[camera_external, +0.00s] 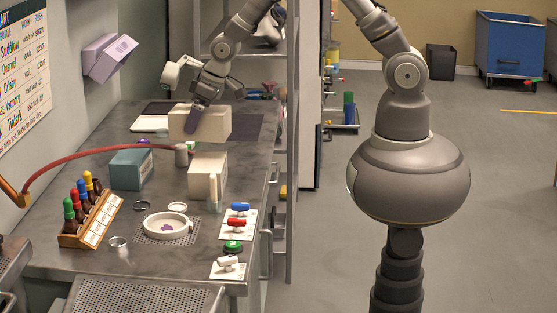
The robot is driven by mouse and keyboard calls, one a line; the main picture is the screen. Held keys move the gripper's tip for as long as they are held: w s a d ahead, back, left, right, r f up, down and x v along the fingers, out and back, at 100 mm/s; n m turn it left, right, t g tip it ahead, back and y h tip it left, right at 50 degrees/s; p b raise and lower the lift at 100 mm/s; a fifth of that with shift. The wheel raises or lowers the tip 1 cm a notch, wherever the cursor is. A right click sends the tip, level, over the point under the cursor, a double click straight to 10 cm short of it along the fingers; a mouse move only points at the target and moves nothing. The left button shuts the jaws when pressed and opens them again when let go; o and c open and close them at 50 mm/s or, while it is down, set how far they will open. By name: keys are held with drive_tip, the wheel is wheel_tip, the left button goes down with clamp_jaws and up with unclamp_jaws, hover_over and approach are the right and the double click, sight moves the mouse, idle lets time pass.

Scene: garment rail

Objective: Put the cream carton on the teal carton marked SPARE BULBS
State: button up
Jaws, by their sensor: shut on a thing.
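My gripper (194,120) points down over the back half of the bench and is shut on a cream carton (217,125). One dark finger shows on the carton's near face; the other is hidden behind it. The carton looks raised above the bench and roughly level. The teal carton (127,172) stands on the bench in front and to the left of it, with its top clear; its marking is too small to read. A second cream carton (207,178) stands on the bench to the right of the teal one.
A red hose (100,153) arches across the bench, passing close to the teal carton, to a grey cylinder (181,155). A wooden rack of coloured bottles (90,215), a white round dish (166,226) and switch plates (236,222) occupy the front. A lilac box (108,57) is on the wall.

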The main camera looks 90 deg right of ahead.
drive_tip(key=a, duration=0.1)
drive_tip(key=a+r+n, duration=0.1)
drive_tip(key=shift+w+a, duration=0.2)
drive_tip(key=shift+a, duration=0.15)
drive_tip(key=b, duration=0.2)
approach(131, 154)
drive_tip(key=shift+w+d, duration=0.15)
drive_tip(key=shift+w, duration=0.6)
drive_tip(key=shift+w+f+b, duration=0.1)
drive_tip(key=shift+f+b, duration=0.3)
drive_tip(key=shift+f, duration=1.4)
drive_tip(key=shift+f, duration=0.15)
drive_tip(key=o, duration=0.8)
drive_tip(key=p+v, duration=0.1)
drive_tip(key=v, duration=0.5)
drive_tip(key=p+v, duration=0.1)
drive_tip(key=v, duration=0.5)
drive_tip(key=shift+d, duration=0.2)
drive_tip(key=shift+r, duration=0.25)
